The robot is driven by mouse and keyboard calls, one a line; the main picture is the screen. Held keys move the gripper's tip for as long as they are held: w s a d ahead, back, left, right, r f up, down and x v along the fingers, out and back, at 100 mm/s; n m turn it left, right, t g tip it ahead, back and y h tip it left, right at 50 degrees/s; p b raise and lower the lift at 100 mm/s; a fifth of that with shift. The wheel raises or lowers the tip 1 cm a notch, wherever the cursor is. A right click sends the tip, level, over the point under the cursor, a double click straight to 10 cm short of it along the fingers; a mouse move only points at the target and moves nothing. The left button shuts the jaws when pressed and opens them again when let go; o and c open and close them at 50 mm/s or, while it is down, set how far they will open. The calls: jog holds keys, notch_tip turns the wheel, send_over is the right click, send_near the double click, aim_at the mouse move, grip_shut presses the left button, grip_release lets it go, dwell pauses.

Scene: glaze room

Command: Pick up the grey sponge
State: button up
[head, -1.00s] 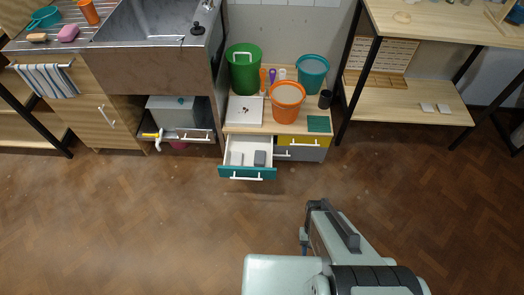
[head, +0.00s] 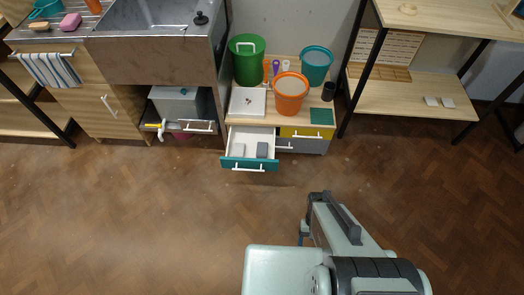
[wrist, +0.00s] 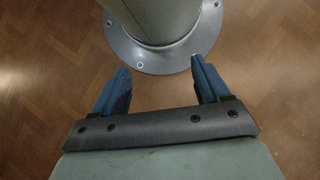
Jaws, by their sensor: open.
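A dark grey block, seemingly the grey sponge (head: 262,150), lies in the open teal-fronted drawer (head: 249,164) of the low cabinet in the head view. A paler block (head: 239,150) lies to its left in the same drawer. My gripper (wrist: 160,70) is open, with two blue fingers apart and nothing between them in the wrist view. In the head view my arm is at the lower right, over bare floor and well short of the drawer; the fingers are mostly hidden there. The sponge is not in the wrist view.
On the cabinet top stand a green bucket (head: 247,62), an orange bucket (head: 291,95), a teal bucket (head: 316,66) and a dark cup (head: 328,91). A sink (head: 165,35) is at left and a shelf rack (head: 412,98) at right. The floor before the drawer is clear.

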jog(key=shift+o, duration=0.2)
jog(key=shift+a, duration=0.1)
jog(key=t, duration=0.7)
send_over(262, 148)
notch_tip(262, 148, down, 4)
jog(key=f, duration=0.6)
jog(key=shift+w+a+f, duration=0.15)
jog(key=shift+w+f, duration=0.05)
jog(key=shift+f, duration=0.2)
jog(key=shift+s+d+f, duration=0.1)
jog(key=shift+s+f, duration=0.05)
jog(key=shift+f, duration=1.45)
jog(key=shift+s+d+f, duration=0.1)
jog(key=shift+f, duration=1.45)
jog(key=c, duration=0.7)
